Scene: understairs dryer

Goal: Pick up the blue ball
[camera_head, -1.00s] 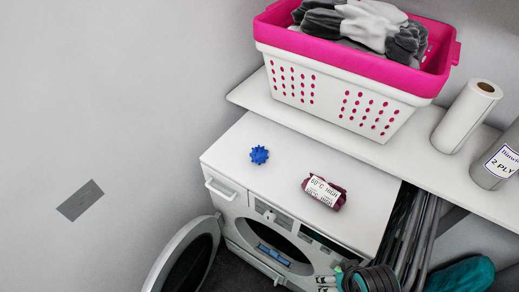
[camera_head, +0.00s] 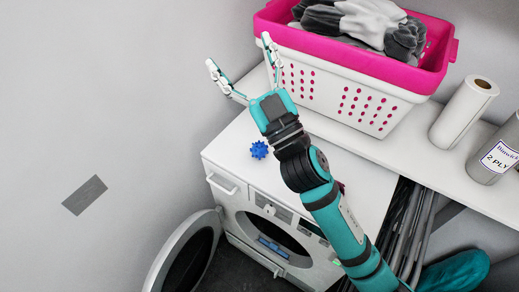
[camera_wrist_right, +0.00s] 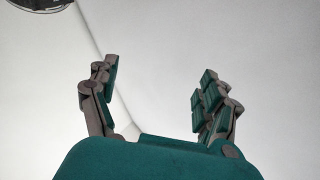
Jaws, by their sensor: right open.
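In the right wrist view my right gripper (camera_wrist_right: 158,82) is open against plain grey-white surfaces, and the ball does not show there. My left gripper is in no view.
A pink and white laundry basket (camera_head: 350,85) with grey and white cloths stands on the shelf (camera_head: 408,160) behind. A paper roll (camera_head: 463,113) and a grey canister (camera_head: 494,158) stand to its right. The dryer's round door (camera_head: 184,255) hangs open. My arm mostly hides a dark red item.

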